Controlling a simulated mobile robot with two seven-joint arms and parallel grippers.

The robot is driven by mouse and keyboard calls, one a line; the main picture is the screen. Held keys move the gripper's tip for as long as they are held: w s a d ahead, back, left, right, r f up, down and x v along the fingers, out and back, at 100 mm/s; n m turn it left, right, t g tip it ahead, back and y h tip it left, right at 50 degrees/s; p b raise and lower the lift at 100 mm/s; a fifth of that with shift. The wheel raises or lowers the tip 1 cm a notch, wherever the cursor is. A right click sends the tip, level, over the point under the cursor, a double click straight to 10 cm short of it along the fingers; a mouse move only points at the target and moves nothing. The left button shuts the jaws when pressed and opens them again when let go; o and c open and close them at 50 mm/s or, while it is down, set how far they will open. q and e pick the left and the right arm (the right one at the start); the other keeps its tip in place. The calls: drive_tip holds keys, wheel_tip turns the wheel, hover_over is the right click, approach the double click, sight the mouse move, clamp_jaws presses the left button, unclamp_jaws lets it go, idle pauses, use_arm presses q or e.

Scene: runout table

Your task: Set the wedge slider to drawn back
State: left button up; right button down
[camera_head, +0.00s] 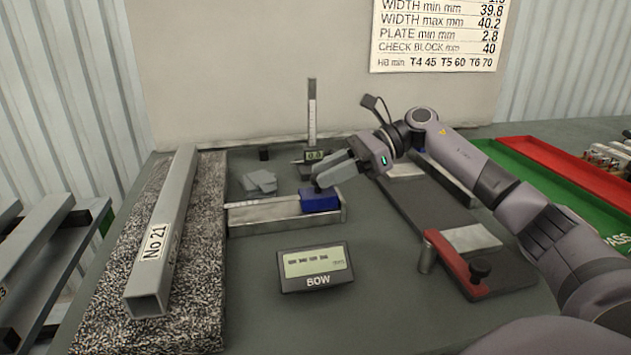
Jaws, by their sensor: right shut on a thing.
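A blue block (322,203), which looks like the wedge slider, sits at the right end of a low grey metal track (265,215) in the middle of the table. My right gripper (321,181) comes in from the right and is shut at the top of the blue block. Its fingertips hide the small part that they hold, which seems to be a knob on the block. The track's bare top lies to the left of the block. My left gripper is not in view.
A BOW display (316,268) stands in front of the track, showing dashes. A height gauge (312,115) stands behind. A square tube (160,240) lies at left on a speckled slab. A red-handled fixture (455,263) and green tray (560,185) are at right.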

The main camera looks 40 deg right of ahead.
drive_tip(key=shift+d, duration=0.2)
drive_tip(key=c, duration=0.8)
unclamp_jaws()
drive_tip(key=shift+s+d, duration=0.1)
drive_tip(key=shift+s, duration=0.05)
drive_tip(key=v, duration=0.7)
drive_tip(key=shift+b, duration=0.4)
